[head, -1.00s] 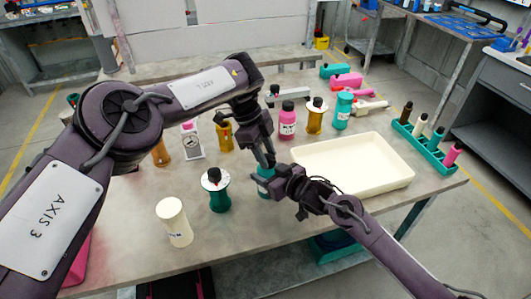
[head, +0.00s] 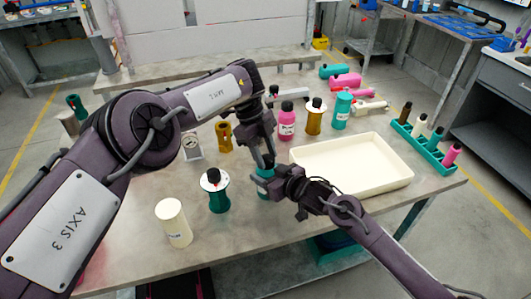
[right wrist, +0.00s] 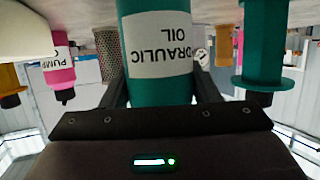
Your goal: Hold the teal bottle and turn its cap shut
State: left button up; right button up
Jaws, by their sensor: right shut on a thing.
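The teal bottle (head: 264,188) stands on the table left of the cream tray. In the right wrist view the bottle (right wrist: 158,95) has a white label reading "HYDRAULIC OIL", seen upside down. My right gripper (head: 280,183) is shut on the bottle's body, one finger on each side of it. My left gripper (head: 268,162) points down from above, with its fingertips at the bottle's top. The cap is hidden by the fingers, so I cannot tell whether they grip it or how it sits.
A teal spool-shaped container (head: 217,197) and a cream cylinder (head: 173,222) stand to the left. The cream tray (head: 350,160) lies right. Pink (head: 287,125), gold (head: 314,122) and teal (head: 342,112) bottles stand behind. A teal rack (head: 425,150) is at the right edge.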

pick_arm(q)
jog(key=o, duration=0.3)
jog(key=shift+o, duration=0.2)
jog(key=n+t, duration=0.1)
jog(key=n, duration=0.2)
jog(key=shift+a+h, duration=0.1)
jog(key=shift+h, duration=0.2)
jog(key=n+t, duration=0.1)
jog(key=n, duration=0.3)
jog(key=shift+s, duration=0.2)
jog(key=shift+a+r+n+t, duration=0.1)
jog(key=shift+r+n+t, duration=0.3)
jog(key=v, duration=1.1)
jog(key=shift+a, duration=0.2)
